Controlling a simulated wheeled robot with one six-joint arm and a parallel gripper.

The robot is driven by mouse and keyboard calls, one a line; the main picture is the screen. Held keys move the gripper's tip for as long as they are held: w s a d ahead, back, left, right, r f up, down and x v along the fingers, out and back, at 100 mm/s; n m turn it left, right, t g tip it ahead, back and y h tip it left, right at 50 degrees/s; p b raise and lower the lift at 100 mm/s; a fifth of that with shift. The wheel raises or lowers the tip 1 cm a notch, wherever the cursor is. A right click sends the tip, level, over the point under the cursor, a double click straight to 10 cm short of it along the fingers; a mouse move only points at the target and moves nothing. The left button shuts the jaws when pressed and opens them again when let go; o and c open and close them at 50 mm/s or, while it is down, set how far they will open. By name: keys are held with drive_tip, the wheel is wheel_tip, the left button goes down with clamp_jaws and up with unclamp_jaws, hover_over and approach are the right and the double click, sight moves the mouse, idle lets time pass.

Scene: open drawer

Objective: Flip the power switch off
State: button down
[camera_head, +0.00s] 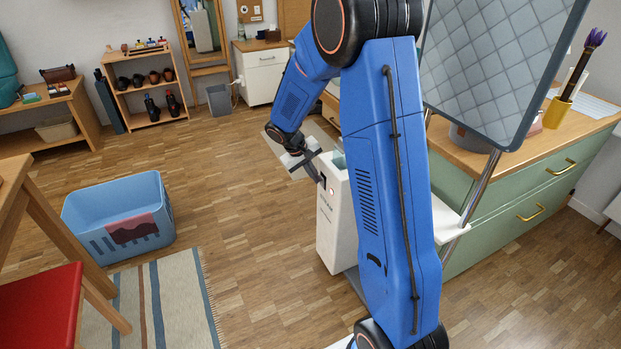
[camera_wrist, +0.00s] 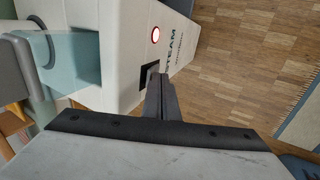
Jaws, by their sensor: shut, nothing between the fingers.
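A white upright appliance (camera_head: 335,230) stands on the floor right of centre in the head view, partly behind my arm. In the wrist view the white housing (camera_wrist: 115,30) carries dark lettering that reads "STEAM". A round indicator (camera_wrist: 155,34) with a glowing red ring sits beside a black square power switch (camera_wrist: 145,72). My gripper (camera_wrist: 158,77) is shut and empty, with its fingertips at the switch and covering part of it. I cannot tell whether they touch it. In the head view my gripper (camera_head: 316,177) is at the upper part of the appliance.
A translucent teal tank (camera_wrist: 75,62) sits on the appliance beside the switch. A green drawer cabinet (camera_head: 500,220) stands to the right, with a grey quilted board (camera_head: 495,60) above it. A blue basket (camera_head: 120,215) is on the floor at left. The floor between is clear.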

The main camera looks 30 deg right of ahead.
drive_tip(key=shift+d+r, duration=0.1)
drive_tip(key=shift+d, duration=0.25)
drive_tip(key=shift+r, duration=0.15)
drive_tip(key=shift+r, duration=0.65)
drive_tip(key=shift+a, duration=0.1)
